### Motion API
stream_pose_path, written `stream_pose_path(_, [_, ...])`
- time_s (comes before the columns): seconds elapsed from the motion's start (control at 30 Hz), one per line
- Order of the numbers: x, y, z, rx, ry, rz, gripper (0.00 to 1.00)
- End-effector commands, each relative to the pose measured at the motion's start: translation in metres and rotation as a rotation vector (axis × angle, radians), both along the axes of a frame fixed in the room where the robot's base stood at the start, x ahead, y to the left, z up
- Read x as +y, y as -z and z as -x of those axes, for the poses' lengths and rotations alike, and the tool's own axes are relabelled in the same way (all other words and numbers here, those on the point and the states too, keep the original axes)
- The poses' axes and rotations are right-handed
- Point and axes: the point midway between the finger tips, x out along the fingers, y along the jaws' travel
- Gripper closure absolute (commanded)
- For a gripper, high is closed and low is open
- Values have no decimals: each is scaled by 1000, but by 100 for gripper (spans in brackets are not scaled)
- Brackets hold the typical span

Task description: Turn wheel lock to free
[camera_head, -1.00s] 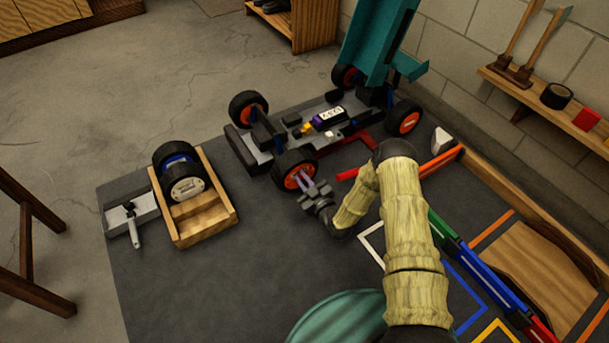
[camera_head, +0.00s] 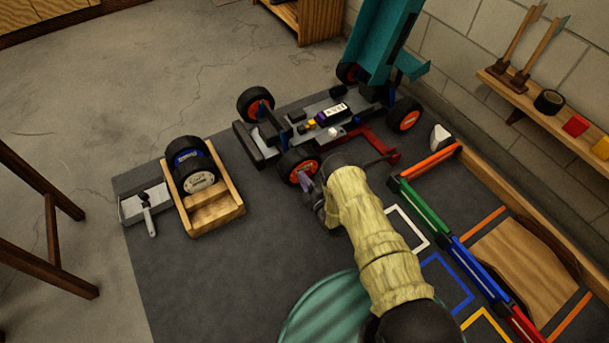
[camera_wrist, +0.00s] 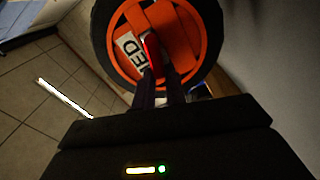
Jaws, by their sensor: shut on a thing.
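The RC racecar (camera_head: 325,118) sits on the dark mat with its teal body cover (camera_head: 373,45) raised. Its front wheel (camera_head: 300,168) has an orange hub and a black tyre. In the wrist view the orange hub (camera_wrist: 185,30) fills the top, with a white label ending in "ED" on it. A red wheel lock (camera_wrist: 151,48) crosses the hub. My gripper (camera_wrist: 158,85) is shut on the red lock at the hub's face; the fingers partly hide it. In the head view my gripper (camera_head: 310,185) is at that same wheel, and my arm partly covers it.
A wooden tray (camera_head: 222,190) holding black wheels stands to the left, beside a grey plate with a small lever (camera_head: 148,212). A red bar (camera_head: 375,148) lies beside the car. Coloured rails (camera_head: 420,215) and a wooden frame edge the right. Mat between is clear.

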Motion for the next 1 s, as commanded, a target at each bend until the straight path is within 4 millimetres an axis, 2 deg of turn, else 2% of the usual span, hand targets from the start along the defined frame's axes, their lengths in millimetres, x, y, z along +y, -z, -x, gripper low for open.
stream_pose_path(0.4, [-2,6,0,-144,4,218,100])
stream_pose_path(0.97, [-3,8,0,-166,7,254,100])
stream_pose_path(1.0, [-3,8,0,-166,7,254,83])
